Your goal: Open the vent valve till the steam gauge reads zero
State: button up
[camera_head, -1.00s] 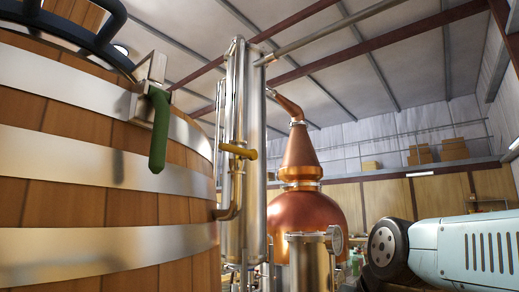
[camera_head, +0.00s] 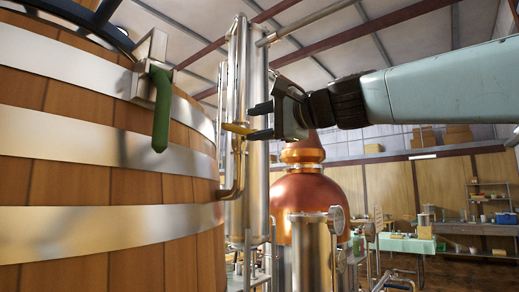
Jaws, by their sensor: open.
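A yellow lever handle (camera_head: 236,128) sits on a thin pipe beside the tall steel column and points right. A green lever handle (camera_head: 160,115) hangs down from a metal valve on the wooden vat. The frames do not show which lever is the vent valve. My gripper (camera_head: 251,123) comes in from the right, its two dark fingers apart, one above and one below the yellow lever's right end. I cannot tell whether they touch it. A round gauge (camera_head: 337,219) stands by a short steel cylinder; its reading is too small to tell.
The wooden vat (camera_head: 70,180) with steel bands fills the left. A copper still (camera_head: 330,185) stands behind the steel column (camera_head: 255,180). A table with a pale green top (camera_head: 405,244) and shelves (camera_head: 488,205) are at the right back.

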aim_at(238, 128)
jog(key=x, duration=0.4)
jog(key=shift+w+a+f, duration=0.1)
jog(key=shift+w, duration=0.1)
jog(key=shift+s, duration=0.15)
jog(key=shift+x, duration=1.4)
jog(key=shift+c, duration=0.3)
